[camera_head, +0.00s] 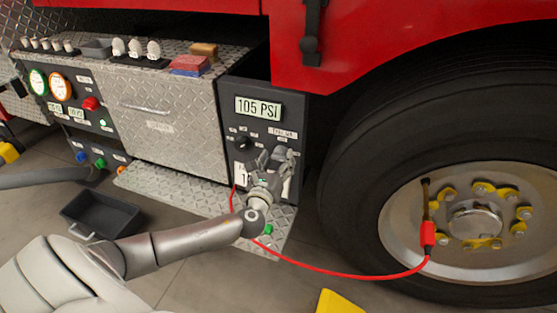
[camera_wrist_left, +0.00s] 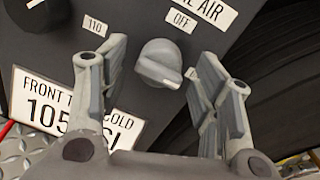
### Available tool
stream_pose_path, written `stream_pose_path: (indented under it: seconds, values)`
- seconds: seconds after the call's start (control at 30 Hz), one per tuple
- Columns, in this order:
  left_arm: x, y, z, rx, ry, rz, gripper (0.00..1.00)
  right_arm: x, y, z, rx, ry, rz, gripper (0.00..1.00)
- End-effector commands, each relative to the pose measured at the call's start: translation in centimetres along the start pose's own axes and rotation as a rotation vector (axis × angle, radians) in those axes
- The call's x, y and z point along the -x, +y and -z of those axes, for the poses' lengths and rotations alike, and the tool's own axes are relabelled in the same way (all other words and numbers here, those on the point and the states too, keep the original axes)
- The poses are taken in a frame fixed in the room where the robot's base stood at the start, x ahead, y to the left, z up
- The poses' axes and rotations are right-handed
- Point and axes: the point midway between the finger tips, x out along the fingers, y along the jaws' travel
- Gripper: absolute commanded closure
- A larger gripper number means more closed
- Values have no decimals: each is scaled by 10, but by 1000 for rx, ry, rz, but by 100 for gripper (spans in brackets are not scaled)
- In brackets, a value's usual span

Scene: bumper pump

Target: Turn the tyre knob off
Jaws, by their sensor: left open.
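The grey tyre knob (camera_wrist_left: 160,63) is on the dark panel in the left wrist view. Its pale pointer mark faces the lower right, away from the OFF label (camera_wrist_left: 181,20) above it. My left gripper (camera_wrist_left: 165,75) is open, with one finger on each side of the knob. No finger visibly touches the knob; the remaining depth cannot be judged. In the head view my left gripper (camera_head: 272,160) is in front of the panel (camera_head: 260,88) and largely hides the knob. The panel's display reads 105 PSI (camera_head: 258,107). My right gripper is not in view.
A black knob (camera_head: 243,143) sits left of my gripper on the panel. A red hose (camera_head: 340,276) runs from near the panel to the wheel (camera_head: 475,220). A metal step (camera_head: 180,190) juts out below. A black bin (camera_head: 100,217) stands on the floor.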

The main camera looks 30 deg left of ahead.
Motion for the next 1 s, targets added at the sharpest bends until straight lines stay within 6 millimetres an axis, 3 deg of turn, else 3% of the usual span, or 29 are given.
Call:
stream_pose_path:
  seconds: [0.4,0.77,1.0]
  values:
    - [-10,-1,0,1,1,1,42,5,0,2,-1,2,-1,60]
    - [-10,-1,0,1,1,1,86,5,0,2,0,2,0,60]
    - [-10,-1,0,23,2,1,86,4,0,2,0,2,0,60]
